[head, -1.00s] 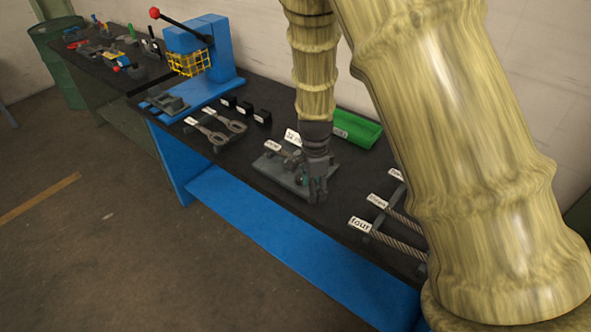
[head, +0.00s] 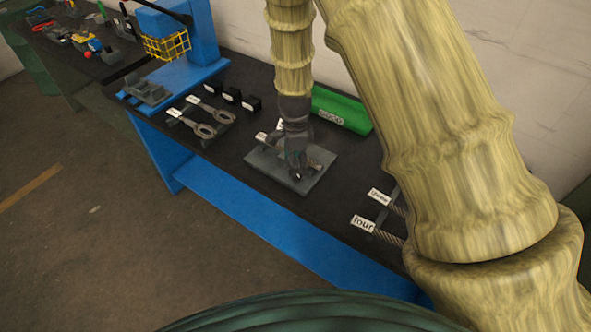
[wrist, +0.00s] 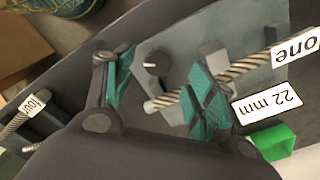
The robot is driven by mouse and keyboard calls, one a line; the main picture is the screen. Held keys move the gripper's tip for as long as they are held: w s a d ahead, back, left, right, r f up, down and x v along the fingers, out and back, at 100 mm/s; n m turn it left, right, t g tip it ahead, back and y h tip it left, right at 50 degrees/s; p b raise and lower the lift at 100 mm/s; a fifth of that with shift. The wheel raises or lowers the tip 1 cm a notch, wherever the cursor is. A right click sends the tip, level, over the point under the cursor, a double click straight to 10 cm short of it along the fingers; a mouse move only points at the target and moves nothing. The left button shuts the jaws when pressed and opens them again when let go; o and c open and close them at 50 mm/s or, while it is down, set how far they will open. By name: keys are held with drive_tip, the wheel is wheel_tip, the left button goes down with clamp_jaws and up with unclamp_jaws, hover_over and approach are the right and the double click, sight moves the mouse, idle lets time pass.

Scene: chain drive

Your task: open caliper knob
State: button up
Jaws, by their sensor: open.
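A grey plate (head: 318,172) lies on the dark bench with the caliper fixture on it. In the wrist view, the plate (wrist: 180,50) carries an upright grey peg (wrist: 157,63), which looks like the caliper knob. A twisted metal rod (wrist: 240,68) lies across the fixture; its tip shows beyond my right finger. My gripper (head: 296,176) is over the plate, pointing down. In the wrist view, my gripper (wrist: 160,85) is open, with teal pads either side of the peg. No contact with the peg shows. The right finger hides part of the fixture.
Labels "one" (wrist: 296,52) and "22 mm" (wrist: 267,102) stand beside the rod. More rods with a "four" label (head: 363,223) lie to the right. Wrenches (head: 205,128) and a blue press (head: 190,45) are to the left.

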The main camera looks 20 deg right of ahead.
drive_tip(key=shift+w+f, duration=0.2)
drive_tip(key=shift+f, duration=0.4)
drive_tip(key=shift+f+p, duration=0.35)
drive_tip(key=shift+f, duration=0.05)
drive_tip(key=shift+s+d+f+p, duration=0.1)
drive_tip(key=shift+s+f+p, duration=0.25)
drive_tip(key=shift+s+f, duration=0.2)
drive_tip(key=shift+w+f+p, duration=0.15)
drive_tip(key=shift+w+f, duration=0.05)
drive_tip(key=shift+f, duration=0.35)
drive_tip(key=shift+w+f+p, duration=0.15)
drive_tip(key=shift+f, duration=0.4)
drive_tip(key=shift+s+f, duration=0.1)
drive_tip(key=shift+s, duration=0.1)
drive_tip(key=shift+w+f, duration=0.1)
drive_tip(key=c, duration=1)
